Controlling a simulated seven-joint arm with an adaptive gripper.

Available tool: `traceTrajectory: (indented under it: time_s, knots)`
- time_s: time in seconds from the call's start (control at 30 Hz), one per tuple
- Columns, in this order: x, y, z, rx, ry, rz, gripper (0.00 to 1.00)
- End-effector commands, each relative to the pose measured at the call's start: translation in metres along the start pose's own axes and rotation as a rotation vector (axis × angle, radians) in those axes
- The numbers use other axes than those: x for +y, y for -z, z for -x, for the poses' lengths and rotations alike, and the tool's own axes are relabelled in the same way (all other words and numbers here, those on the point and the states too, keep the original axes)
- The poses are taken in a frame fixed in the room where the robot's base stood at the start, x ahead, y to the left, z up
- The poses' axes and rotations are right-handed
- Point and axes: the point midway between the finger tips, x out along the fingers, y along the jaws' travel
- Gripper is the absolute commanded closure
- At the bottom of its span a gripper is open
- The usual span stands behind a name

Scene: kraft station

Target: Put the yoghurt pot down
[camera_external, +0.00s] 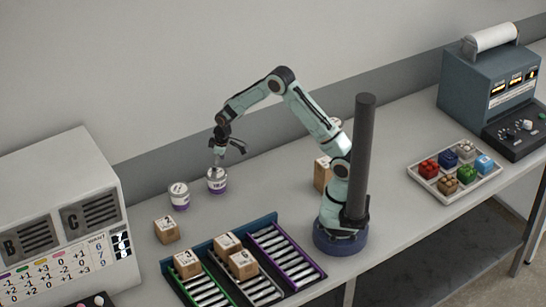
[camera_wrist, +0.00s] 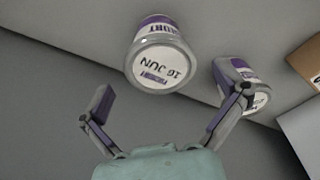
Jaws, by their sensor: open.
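A white and purple yoghurt pot (camera_external: 217,183) stands upright on the bench. My gripper (camera_external: 230,153) is just above it, with one finger close to its lid; I cannot tell from outside whether they touch. In the wrist view my gripper (camera_wrist: 164,80) has its fingers spread wide with nothing held between them. The pot (camera_wrist: 160,62) shows there at the top middle, its lid marked "16 JUN". A second yoghurt pot (camera_external: 179,198) stands to the left in the external view. In the wrist view this second pot (camera_wrist: 262,101) is partly hidden behind the right finger.
A small carton (camera_external: 167,231) stands in front of the pots. A rack (camera_external: 218,243) with roller lanes holds several cartons. Another carton (camera_external: 322,174) is by my arm. A tray (camera_external: 474,193) of coloured blocks and a machine are right; a white panel unit (camera_external: 62,205) is left.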

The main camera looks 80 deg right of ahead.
Motion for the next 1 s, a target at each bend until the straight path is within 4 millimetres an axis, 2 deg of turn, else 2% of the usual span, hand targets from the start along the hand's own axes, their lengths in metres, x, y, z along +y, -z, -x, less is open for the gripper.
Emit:
traceTrajectory:
  time_s: [0.03,0.2,0.37,0.47,0.53,0.57,0.67,0.7,0.8,0.9,1.0]
  knots:
    - [0.000,0.001,0.013,0.005,-0.002,0.000,0.03]
    - [0.000,0.001,0.049,0.005,-0.001,0.000,0.03]
    - [0.000,0.000,0.068,0.002,0.000,0.000,0.03]
    - [-0.010,-0.006,0.084,-0.002,0.006,0.004,0.03]
    - [-0.027,-0.018,0.105,-0.009,0.016,0.012,0.03]
    - [-0.037,-0.026,0.117,-0.013,0.021,0.016,0.03]
    - [-0.075,-0.066,0.156,-0.039,0.043,0.035,0.03]
    - [-0.089,-0.087,0.171,-0.052,0.052,0.043,0.03]
    - [-0.119,-0.142,0.196,-0.086,0.067,0.063,0.03]
    - [-0.137,-0.193,0.208,-0.117,0.075,0.082,0.03]
    - [-0.146,-0.230,0.211,-0.142,0.076,0.093,0.03]
